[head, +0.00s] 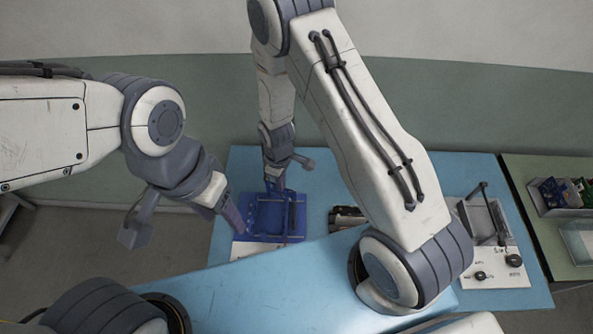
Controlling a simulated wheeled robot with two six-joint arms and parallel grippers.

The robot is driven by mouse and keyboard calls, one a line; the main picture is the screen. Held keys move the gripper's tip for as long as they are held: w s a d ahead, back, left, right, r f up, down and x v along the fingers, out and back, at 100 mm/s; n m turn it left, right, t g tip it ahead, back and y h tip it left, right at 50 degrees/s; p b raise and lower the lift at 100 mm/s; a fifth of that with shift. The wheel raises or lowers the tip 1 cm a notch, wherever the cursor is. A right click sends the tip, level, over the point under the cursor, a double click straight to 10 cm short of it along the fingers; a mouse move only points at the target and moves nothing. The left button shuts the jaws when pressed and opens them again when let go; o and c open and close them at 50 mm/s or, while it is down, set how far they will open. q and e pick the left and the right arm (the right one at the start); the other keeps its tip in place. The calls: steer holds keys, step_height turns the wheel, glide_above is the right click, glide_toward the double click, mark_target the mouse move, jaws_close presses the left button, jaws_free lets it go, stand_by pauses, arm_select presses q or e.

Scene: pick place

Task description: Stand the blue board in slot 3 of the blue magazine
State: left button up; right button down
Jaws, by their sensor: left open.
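The blue magazine (264,220) stands on the light blue table, left of the middle, with a white label plate in front of it. Its slots are too small to tell apart. I cannot make out the blue board separately from the magazine. My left gripper (234,220) is open beside the magazine's left side, tilted down to the right. No object shows clearly between its fingers. My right gripper (275,186) points down at the back of the magazine. Its fingers are too small to show whether they are open or hold anything.
A dark metal object (347,216) lies right of the magazine, partly behind my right arm. A fixture with a metal frame (482,222) and a white plate with black knobs (496,272) is at the right. A bin with boards (562,196) stands on the green table.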

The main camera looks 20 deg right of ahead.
arm_select(q)
steer(key=shift+w+r+b, duration=0.2)
steer(key=shift+w+b, duration=0.2)
steer(key=shift+w, duration=0.1)
arm_select(e)
steer(key=a+f+n, duration=0.4)
steer(key=f, duration=0.1)
steer(key=shift+s+a+f+n, duration=0.15)
steer(key=shift+a+f+n, duration=0.05)
steer(key=shift+a+n, duration=0.1)
arm_select(q)
steer(key=shift+f+b, duration=1.5)
arm_select(e)
steer(key=shift+f, duration=1.6)
steer(key=c, duration=1)
jaws_free()
steer(key=shift+c, duration=1)
arm_select(q)
steer(key=shift+r, duration=0.1)
arm_select(e)
steer(key=shift+r, duration=0.15)
